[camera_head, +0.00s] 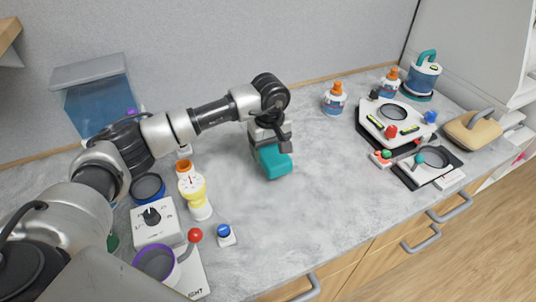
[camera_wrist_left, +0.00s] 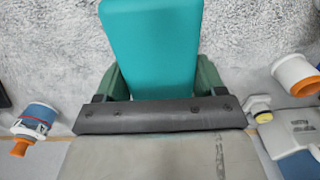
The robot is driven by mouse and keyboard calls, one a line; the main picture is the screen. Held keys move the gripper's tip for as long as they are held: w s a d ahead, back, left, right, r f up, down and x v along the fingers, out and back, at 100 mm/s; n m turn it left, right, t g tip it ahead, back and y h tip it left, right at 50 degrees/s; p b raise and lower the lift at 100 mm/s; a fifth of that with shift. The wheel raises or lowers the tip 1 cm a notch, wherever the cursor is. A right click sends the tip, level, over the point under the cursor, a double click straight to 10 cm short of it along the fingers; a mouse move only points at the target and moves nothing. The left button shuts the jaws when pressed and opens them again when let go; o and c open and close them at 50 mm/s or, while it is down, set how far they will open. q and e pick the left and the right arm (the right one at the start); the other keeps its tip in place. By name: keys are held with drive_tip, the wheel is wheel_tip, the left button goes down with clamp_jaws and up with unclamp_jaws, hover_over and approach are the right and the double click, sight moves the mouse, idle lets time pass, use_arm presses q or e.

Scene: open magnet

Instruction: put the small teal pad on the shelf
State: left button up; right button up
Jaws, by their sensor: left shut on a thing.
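The small teal pad (camera_head: 275,164) is in my left gripper (camera_head: 270,146), over the middle of the grey counter. In the left wrist view the teal pad (camera_wrist_left: 152,45) is a flat block between the two dark green fingers, which are shut on its sides. I cannot tell whether its lower end touches the counter. A wooden ledge (camera_head: 8,36) shows at the upper left edge, and white shelf-like boards (camera_head: 512,60) show at the upper right. I cannot tell which is the shelf. My right gripper is not in view.
Orange-capped bottles (camera_head: 334,98), a white device (camera_head: 392,118) and a tan-topped iron-like thing (camera_head: 473,130) stand at the right. The counter's front middle is clear.

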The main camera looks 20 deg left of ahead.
sight(269, 158)
use_arm(q)
drive_tip(key=shift+w+a+f, duration=0.1)
drive_tip(key=shift+w+a, duration=0.1)
drive_tip(key=shift+f, duration=0.2)
wheel_tip(269, 158, down, 3)
drive_tip(key=shift+f+p, duration=0.15)
drive_tip(key=shift+p, duration=0.6)
drive_tip(key=shift+f, duration=0.3)
drive_tip(key=o, duration=0.7)
drive_tip(key=shift+o, duration=1)
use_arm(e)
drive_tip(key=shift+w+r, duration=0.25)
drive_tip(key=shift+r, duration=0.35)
